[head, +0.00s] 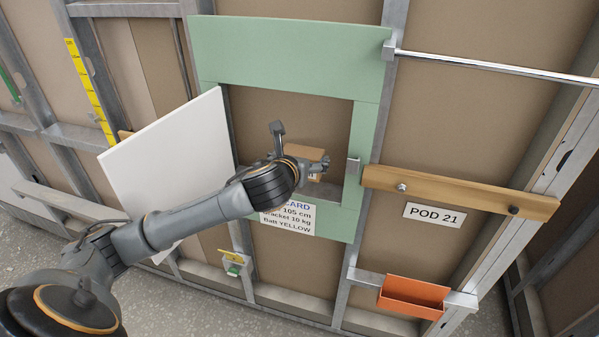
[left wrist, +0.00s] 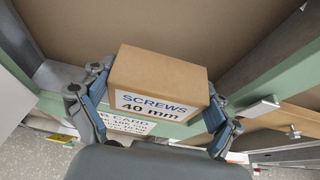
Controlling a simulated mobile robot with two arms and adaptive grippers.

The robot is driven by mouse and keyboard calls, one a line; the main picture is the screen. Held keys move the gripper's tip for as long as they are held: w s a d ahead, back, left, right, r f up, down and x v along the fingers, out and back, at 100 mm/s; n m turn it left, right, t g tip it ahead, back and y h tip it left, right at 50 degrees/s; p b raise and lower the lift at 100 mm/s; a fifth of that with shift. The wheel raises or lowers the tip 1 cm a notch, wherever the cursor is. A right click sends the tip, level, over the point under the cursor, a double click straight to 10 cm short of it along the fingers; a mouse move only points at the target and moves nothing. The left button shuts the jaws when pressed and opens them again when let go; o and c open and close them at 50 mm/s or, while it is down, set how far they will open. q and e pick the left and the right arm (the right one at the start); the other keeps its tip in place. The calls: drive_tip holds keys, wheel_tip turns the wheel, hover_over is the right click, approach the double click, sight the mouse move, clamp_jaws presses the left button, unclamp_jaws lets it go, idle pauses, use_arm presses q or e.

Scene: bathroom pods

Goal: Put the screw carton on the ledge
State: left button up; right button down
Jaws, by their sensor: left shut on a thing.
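The screw carton (head: 306,151) is a small brown box, partly hidden by my left gripper (head: 300,168) in the head view. In the left wrist view the carton (left wrist: 160,80) carries a white label reading "SCREWS 40 mm". The blue-padded fingers of my left gripper (left wrist: 158,108) are shut on its two sides. The carton is at the opening in the green panel (head: 290,50). A grey ledge (head: 325,204) runs along the bottom of this opening. I cannot tell whether the carton touches the ledge. My right gripper is not in view.
A white board (head: 165,150) stands left of the opening, close behind my left arm. A small metal plate (head: 352,166) sits on the opening's right edge. To the right are a wooden rail (head: 460,191), a "POD 21" sign (head: 434,215) and an orange bin (head: 412,296).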

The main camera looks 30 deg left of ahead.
use_arm(q)
drive_tip(key=w+a+f, duration=0.1)
drive_tip(key=f, duration=0.1)
drive_tip(key=w+a+f, duration=0.1)
drive_tip(key=w+f, duration=0.1)
drive_tip(key=w+a+f, duration=0.1)
drive_tip(key=f, duration=0.1)
drive_tip(key=shift+w, duration=0.25)
drive_tip(key=shift+w+f, duration=0.1)
drive_tip(key=shift+f, duration=1.5)
drive_tip(key=o, duration=1.2)
drive_tip(key=shift+f, duration=0.15)
